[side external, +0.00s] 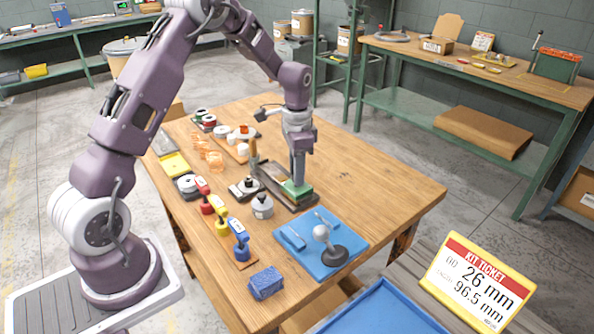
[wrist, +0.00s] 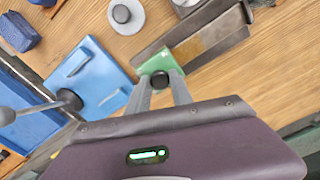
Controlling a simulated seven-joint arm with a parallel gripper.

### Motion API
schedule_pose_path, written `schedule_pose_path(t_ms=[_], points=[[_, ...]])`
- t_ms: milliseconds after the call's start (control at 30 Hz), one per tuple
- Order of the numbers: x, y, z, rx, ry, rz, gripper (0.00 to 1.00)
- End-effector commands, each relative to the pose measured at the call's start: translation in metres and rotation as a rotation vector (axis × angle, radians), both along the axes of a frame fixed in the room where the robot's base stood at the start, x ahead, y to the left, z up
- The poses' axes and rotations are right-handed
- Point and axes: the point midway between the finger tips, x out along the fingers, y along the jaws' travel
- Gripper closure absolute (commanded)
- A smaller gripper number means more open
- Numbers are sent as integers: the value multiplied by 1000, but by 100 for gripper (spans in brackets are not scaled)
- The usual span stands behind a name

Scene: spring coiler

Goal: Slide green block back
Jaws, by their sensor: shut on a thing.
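The green block (side external: 297,188) sits on the dark metal rail of the coiler (side external: 271,177), at the rail's end nearest the blue mat. In the wrist view the green block (wrist: 186,52) lies at the rail's end, with a round black knob (wrist: 159,79) at its edge. My gripper (side external: 297,179) reaches straight down to the block. In the wrist view my gripper's fingers (wrist: 160,84) are closed on the knob from both sides. The fingers partly hide the knob and the block's near edge. The rail (wrist: 215,38) runs away from the block toward the upper right of the wrist view.
A blue mat (side external: 290,252) with a grey ball-topped stand (side external: 323,240) lies close beside the rail's end. The table right of the rail (side external: 370,185) is clear.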

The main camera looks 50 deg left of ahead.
Motion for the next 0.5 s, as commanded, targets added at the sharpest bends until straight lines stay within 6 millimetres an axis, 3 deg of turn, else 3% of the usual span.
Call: schedule_pose_path(t_ms=[167,267,500], points=[[1,1,1,1,-4,1,100],[1,12,1,1,-4,3,100],[2,78,1,1,-6,6,100]])
